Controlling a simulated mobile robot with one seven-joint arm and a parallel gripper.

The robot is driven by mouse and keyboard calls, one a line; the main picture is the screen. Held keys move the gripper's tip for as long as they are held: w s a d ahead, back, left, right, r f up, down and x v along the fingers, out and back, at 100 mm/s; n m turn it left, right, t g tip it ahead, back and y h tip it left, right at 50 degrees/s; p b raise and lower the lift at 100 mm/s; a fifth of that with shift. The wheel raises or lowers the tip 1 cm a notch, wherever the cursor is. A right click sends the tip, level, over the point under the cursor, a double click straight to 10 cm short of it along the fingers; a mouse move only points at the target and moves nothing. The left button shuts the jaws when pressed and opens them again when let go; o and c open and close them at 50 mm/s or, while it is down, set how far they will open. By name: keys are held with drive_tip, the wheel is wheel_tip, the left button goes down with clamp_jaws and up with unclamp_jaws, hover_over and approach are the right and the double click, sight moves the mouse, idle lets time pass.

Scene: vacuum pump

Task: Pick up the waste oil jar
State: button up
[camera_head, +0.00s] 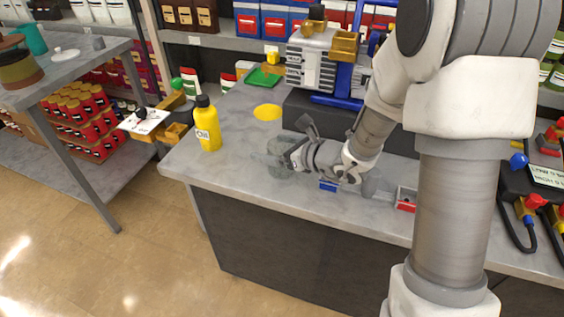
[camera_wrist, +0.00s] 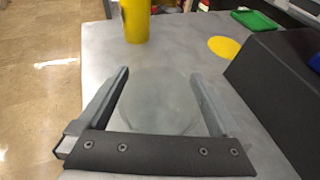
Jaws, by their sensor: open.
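The waste oil jar seems to be the clear, greyish round vessel (camera_head: 281,160) on the grey workbench; its outline is faint. In the wrist view, the jar (camera_wrist: 160,100) lies between the two fingers of my open gripper (camera_wrist: 158,75), with a visible gap on the left side; contact on the right cannot be told. My gripper (camera_head: 268,160) also shows in the head view, reaching level from the right around the jar. The jar looks upright on the bench. The near part of it is hidden by the gripper's dark palm bar.
A yellow oil bottle (camera_head: 208,125) stands left of the jar. A yellow disc (camera_head: 267,112) and green tray (camera_head: 265,76) lie behind. A red box (camera_head: 405,200) is at right.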

drive_tip(key=c, duration=1.2)
drive_tip(key=shift+r, duration=0.1)
drive_tip(key=shift+c, duration=0.6)
drive_tip(key=shift+r, duration=0.1)
